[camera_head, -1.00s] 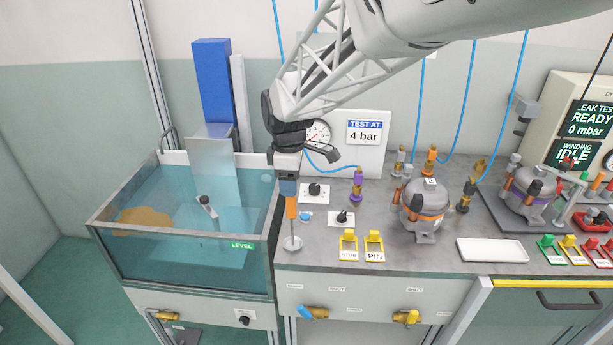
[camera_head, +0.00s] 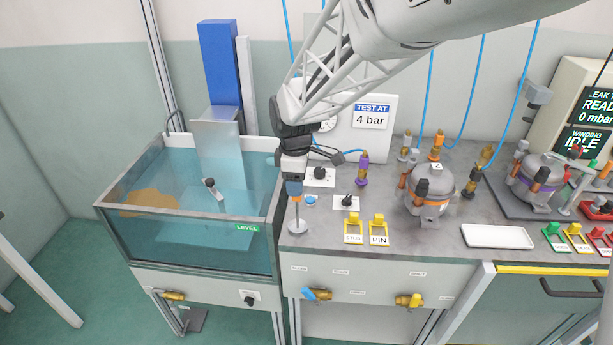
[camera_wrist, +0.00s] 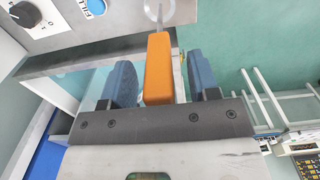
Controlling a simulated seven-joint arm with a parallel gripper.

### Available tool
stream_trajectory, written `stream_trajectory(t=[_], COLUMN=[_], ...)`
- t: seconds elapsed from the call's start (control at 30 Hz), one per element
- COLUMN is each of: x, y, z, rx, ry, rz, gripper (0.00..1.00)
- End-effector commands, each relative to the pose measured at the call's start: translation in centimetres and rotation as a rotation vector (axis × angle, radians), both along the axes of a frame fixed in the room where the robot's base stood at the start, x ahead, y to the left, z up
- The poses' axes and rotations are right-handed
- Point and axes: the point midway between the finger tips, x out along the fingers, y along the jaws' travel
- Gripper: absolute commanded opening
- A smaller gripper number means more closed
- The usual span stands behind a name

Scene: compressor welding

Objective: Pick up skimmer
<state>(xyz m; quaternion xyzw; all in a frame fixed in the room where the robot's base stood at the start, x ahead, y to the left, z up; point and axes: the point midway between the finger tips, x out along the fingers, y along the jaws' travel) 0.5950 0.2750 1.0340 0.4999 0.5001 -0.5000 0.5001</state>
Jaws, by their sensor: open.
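The skimmer stands upright on the bench beside the water tank. In the head view its round metal foot (camera_head: 298,227) and thin rod show below my gripper (camera_head: 294,191), which hides most of its handle. In the wrist view the skimmer's orange handle (camera_wrist: 158,68) lies between the two blue-grey fingers of my gripper (camera_wrist: 165,82). The fingers are open, with a visible gap on each side of the handle. Part of the round end shows at the top of the wrist view.
The glass-walled water tank (camera_head: 120,236) is just left of the skimmer. Control knobs (camera_head: 347,201) and yellow STUD and PIN holders (camera_head: 378,230) are to its right. A compressor (camera_head: 430,187) and a white tray (camera_head: 497,236) stand farther right.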

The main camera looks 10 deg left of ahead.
Motion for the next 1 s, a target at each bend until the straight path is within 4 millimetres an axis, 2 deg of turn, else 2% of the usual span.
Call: stream_trajectory(t=[0.33, 0.7, 1.0], x=[0.00, 0.00, 0.01], y=[0.00, 0.00, 0.00], z=[0.03, 0.04, 0.06], rx=[0.000, 0.000, 0.000], ry=[0.000, 0.000, 0.000], rz=[0.000, 0.000, 0.000], gripper=[0.55, 0.00, 0.00])
